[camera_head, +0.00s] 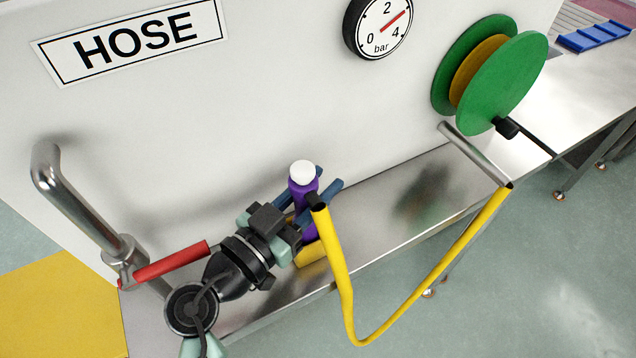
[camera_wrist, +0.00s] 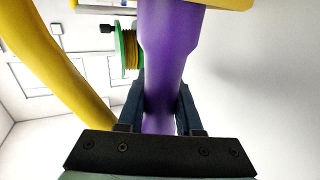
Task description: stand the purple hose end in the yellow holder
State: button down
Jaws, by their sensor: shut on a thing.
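The purple hose end (camera_head: 302,187) stands roughly upright with a white top, just above the metal bench. My gripper (camera_head: 328,178) reaches in from the lower left, its blue fingers shut around the purple body. In the wrist view the purple hose end (camera_wrist: 170,55) runs between both fingers (camera_wrist: 162,100). The yellow holder (camera_head: 311,253) sits on the bench directly below the hose end, partly hidden by my gripper. A yellow edge, apparently the holder (camera_wrist: 225,4), shows at the top of the wrist view. Whether the hose end's foot is inside the holder or just over it, I cannot tell.
A yellow hose (camera_head: 345,285) loops from near the hose end over the bench's front edge to a metal pipe (camera_head: 475,155). A tap with a red lever (camera_head: 172,262) stands at left. A green reel (camera_head: 500,85) is at right. The bench (camera_head: 400,200) is clear between.

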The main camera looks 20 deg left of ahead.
jog(key=shift+f+b, duration=1.25)
jog(key=shift+b, duration=0.1)
jog(key=c, duration=0.5)
grip_release()
jog(key=b+v, duration=0.2)
jog(key=v, duration=1.1)
jog(key=shift+w, duration=0.1)
